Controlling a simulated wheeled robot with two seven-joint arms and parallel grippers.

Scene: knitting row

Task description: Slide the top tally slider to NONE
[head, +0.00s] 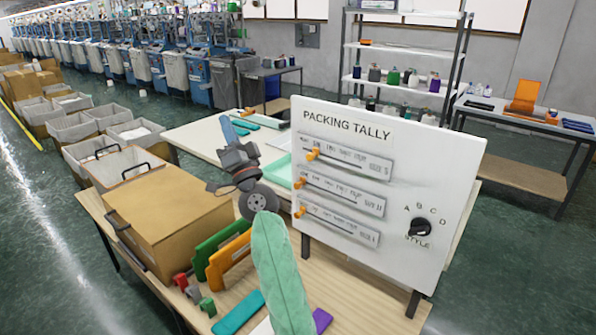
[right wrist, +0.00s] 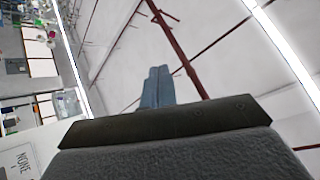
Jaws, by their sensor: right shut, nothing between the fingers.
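The white PACKING TALLY board (head: 400,150) stands upright on legs, with three slider strips. The top slider's orange knob (head: 313,154) sits near the left end of its track, slightly farther right than the middle knob (head: 298,184) and the bottom knob (head: 298,211). The small lettering is hard to read in the head view. In the right wrist view, part of a plate reading NONE (right wrist: 24,160) shows at the lower left. My right gripper (head: 226,122) is shut and empty, left of the board and apart from the knobs, blue fingers pointing up; they also show in the wrist view (right wrist: 157,88).
A STYLE dial (head: 420,227) is at the board's lower right. A cardboard box (head: 165,215) stands on the table's left, with green (head: 214,240) and orange (head: 230,262) holders beside it. A teal block (head: 238,312) lies in front. Behind is another pale table (head: 195,137).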

